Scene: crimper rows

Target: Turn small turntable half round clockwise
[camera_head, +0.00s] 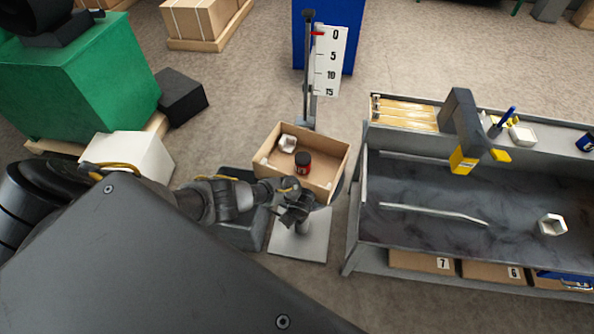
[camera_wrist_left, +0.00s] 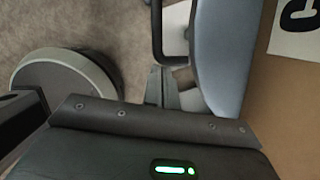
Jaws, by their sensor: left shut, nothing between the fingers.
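The small turntable stands on a column over a pale base plate (camera_head: 298,247) in the head view. An open cardboard box (camera_head: 330,148) sits on it and hides most of its top. In the left wrist view the blue-grey turntable edge (camera_wrist_left: 222,50) runs beside the box side (camera_wrist_left: 285,105). My left gripper (camera_head: 293,207) is at the box's near side, low by the turntable's rim. In the wrist view my left gripper (camera_wrist_left: 160,75) is shut and empty, close to a dark bent bar (camera_wrist_left: 156,35) beside the turntable. Contact with it is unclear. My right gripper is not in view.
The box holds a dark red-banded jar (camera_head: 303,161) and a white piece (camera_head: 287,143). A scale post (camera_head: 328,60) stands behind. A grey workbench (camera_head: 420,215) is close on the right. A green block (camera_head: 85,85) and white box (camera_head: 130,155) are left.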

